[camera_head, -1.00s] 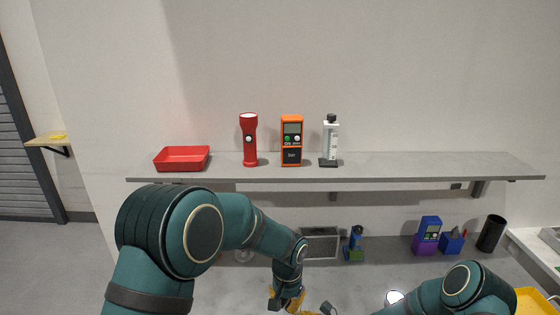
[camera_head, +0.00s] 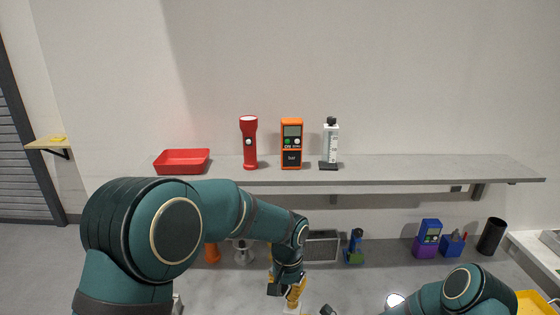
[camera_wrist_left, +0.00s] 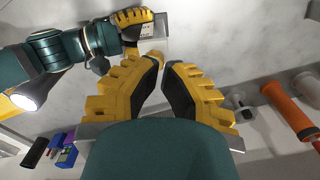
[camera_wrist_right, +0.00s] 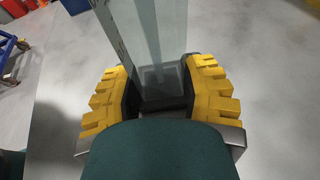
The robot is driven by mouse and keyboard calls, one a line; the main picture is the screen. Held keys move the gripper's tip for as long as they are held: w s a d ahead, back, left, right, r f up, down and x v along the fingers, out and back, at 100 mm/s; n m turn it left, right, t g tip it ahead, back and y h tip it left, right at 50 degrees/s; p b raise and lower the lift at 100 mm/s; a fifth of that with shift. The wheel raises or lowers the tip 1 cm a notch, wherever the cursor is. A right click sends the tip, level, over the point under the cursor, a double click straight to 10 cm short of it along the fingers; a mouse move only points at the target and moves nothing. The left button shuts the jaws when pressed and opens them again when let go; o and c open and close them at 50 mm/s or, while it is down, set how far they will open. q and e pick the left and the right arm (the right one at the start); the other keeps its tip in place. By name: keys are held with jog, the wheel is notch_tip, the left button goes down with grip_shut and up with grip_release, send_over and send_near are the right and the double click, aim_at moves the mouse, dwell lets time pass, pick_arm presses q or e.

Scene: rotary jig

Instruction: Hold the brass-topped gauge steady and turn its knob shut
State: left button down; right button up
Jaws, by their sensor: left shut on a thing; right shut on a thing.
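My left gripper (camera_wrist_left: 163,65) is shut, its yellow fingers closing towards a small brass-coloured piece (camera_wrist_left: 156,53) that seems to be the gauge's top; the fingers largely hide it. The left gripper (camera_head: 292,292) also shows low in the head view. My right gripper (camera_wrist_right: 155,100) is shut on a tall pale grey block (camera_wrist_right: 150,35), which seems to be the gauge's body, with marks along one edge. In the left wrist view the right gripper (camera_wrist_left: 136,18) holds this grey block (camera_wrist_left: 155,27) just beyond my left fingertips. I cannot make out the knob's setting.
A shelf (camera_head: 400,170) carries a red tray (camera_head: 182,161), red flashlight (camera_head: 249,142), orange meter (camera_head: 291,143) and white bottle (camera_head: 330,142). Below stand a blue-and-purple device (camera_head: 428,238), a black cup (camera_head: 491,236) and an orange cylinder (camera_wrist_left: 288,110). The grey surface between is partly free.

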aim_at(290, 312)
pick_arm(q)
jog(key=shift+s+d+f, duration=0.2)
jog(key=shift+f, duration=0.8)
jog(key=shift+s+d+f, duration=0.15)
jog(key=shift+d+f, duration=0.1)
jog(key=shift+f, duration=0.75)
jog(key=shift+s+d+f, duration=0.2)
jog(key=shift+f, duration=0.9)
jog(key=shift+w, duration=0.55)
jog(key=shift+a, duration=0.15)
jog(key=shift+w+f, duration=0.1)
jog(key=shift+w+a, duration=0.3)
jog(key=shift+w+a+r, duration=0.1)
jog(key=shift+r, duration=0.15)
